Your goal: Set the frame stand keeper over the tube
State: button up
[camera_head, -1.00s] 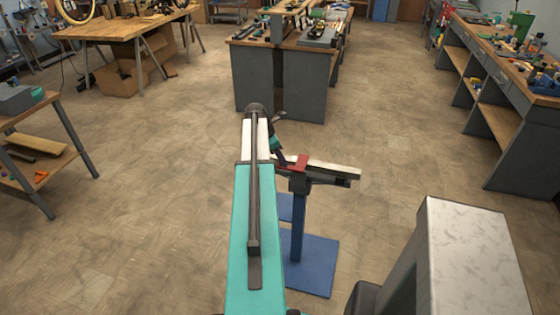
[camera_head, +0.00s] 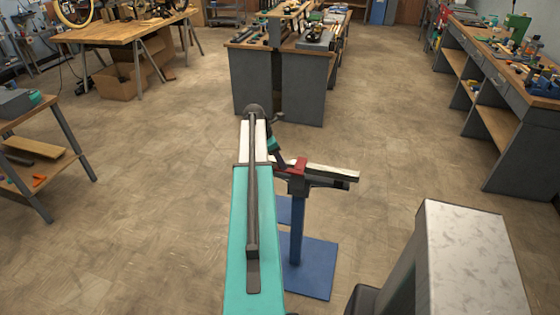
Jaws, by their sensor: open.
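The frame stand (camera_head: 296,232) is a blue post on a flat blue base plate, right of my arm. Its dark clamp head holds a pale tube (camera_head: 330,172) lying roughly level and pointing right. The red keeper (camera_head: 299,165) sits at the clamp head, across the near end of the tube. It appears to lie over the tube, but I cannot tell whether it is fully seated. My gripper (camera_head: 283,160) is small and dark below the teal wrist, just left of the keeper. It is open; its fingertips are mostly hidden, and contact with the keeper cannot be told.
A grey cabinet with a pale marbled top (camera_head: 468,245) stands close at the right front. A grey workbench (camera_head: 280,82) is straight behind the stand. Benches line the right wall, and a low table (camera_head: 45,165) is at the left. Floor around the stand is clear.

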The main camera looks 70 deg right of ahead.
jog(key=b+v, duration=0.3)
jog(key=v, duration=1)
jog(key=shift+r, duration=0.15)
dwell(0.3)
